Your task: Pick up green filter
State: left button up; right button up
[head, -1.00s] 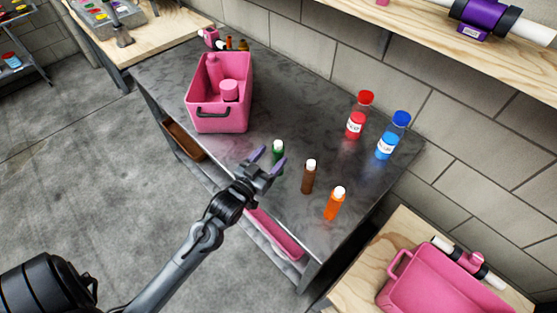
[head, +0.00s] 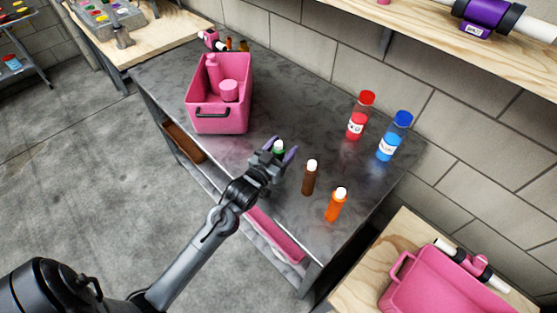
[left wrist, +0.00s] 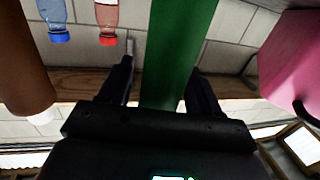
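The green filter (head: 279,151) is a small green bottle with a white cap, standing on the dark workbench (head: 345,190). In the head view my left gripper (head: 281,148) hides most of its body. In the left wrist view the green filter (left wrist: 178,45) rises between the two fingers of my left gripper (left wrist: 160,78). The fingers are spread on either side of it, with a visible gap at the left finger; contact at the right finger cannot be told. My right gripper is not in view.
A brown bottle (head: 310,179) and an orange bottle (head: 335,207) stand close by to the right. Red (head: 357,118) and blue (head: 391,140) bottles stand behind, near the wall. A pink bin (head: 219,117) sits to the left.

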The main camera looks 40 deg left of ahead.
pick_arm(q)
jog(key=c, duration=0.9)
jog(key=shift+r, duration=0.2)
